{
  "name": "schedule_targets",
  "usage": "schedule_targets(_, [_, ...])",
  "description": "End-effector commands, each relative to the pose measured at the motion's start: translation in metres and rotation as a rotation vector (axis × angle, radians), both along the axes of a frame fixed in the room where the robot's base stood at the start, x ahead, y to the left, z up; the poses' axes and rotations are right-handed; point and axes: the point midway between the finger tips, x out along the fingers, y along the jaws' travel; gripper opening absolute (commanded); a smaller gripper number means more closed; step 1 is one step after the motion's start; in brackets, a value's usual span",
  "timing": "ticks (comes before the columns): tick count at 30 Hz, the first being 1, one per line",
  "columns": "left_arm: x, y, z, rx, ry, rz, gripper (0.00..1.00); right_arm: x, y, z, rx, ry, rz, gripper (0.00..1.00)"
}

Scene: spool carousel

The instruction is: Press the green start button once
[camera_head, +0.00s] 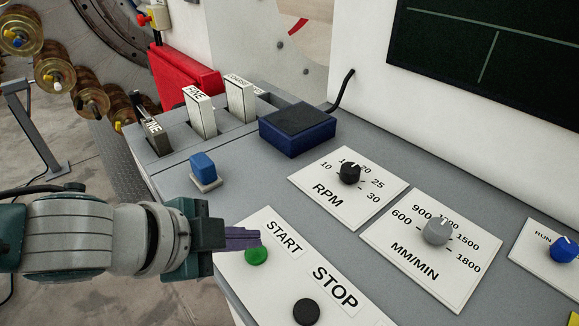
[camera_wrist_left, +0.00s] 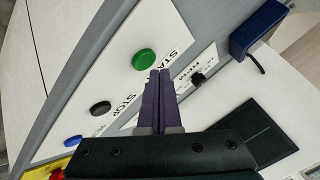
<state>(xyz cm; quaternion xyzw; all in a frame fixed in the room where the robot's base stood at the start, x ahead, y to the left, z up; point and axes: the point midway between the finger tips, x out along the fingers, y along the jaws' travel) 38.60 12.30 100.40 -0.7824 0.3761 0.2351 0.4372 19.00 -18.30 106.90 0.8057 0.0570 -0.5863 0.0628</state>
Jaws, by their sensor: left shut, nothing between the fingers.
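The green start button (camera_head: 256,256) sits on a white plate marked START and STOP (camera_head: 283,292) near the front edge of the grey console. My left gripper (camera_head: 258,238) comes in from the left with its purple fingers shut and empty. In the head view the fingertips overlap the far edge of the button. In the left wrist view the button (camera_wrist_left: 144,60) is just beyond and left of the fingertips (camera_wrist_left: 160,72), with no clear contact. The black stop button (camera_head: 306,312) is to the right of the green one. My right gripper is not in view.
A blue switch (camera_head: 203,166) stands behind my left gripper. RPM (camera_head: 349,172) and MM/MIN (camera_head: 437,231) dials are to the right, with a blue RUN knob (camera_head: 564,249) beyond. A dark blue box (camera_head: 297,130) and labelled levers (camera_head: 200,112) stand at the back.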

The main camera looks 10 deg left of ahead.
Motion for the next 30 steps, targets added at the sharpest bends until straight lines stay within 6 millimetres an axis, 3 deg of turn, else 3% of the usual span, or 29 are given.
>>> schedule_targets(30, [0.0001, 0.0000, -0.0084, 0.000, 0.000, 0.000, 0.00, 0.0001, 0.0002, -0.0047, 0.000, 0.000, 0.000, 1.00])
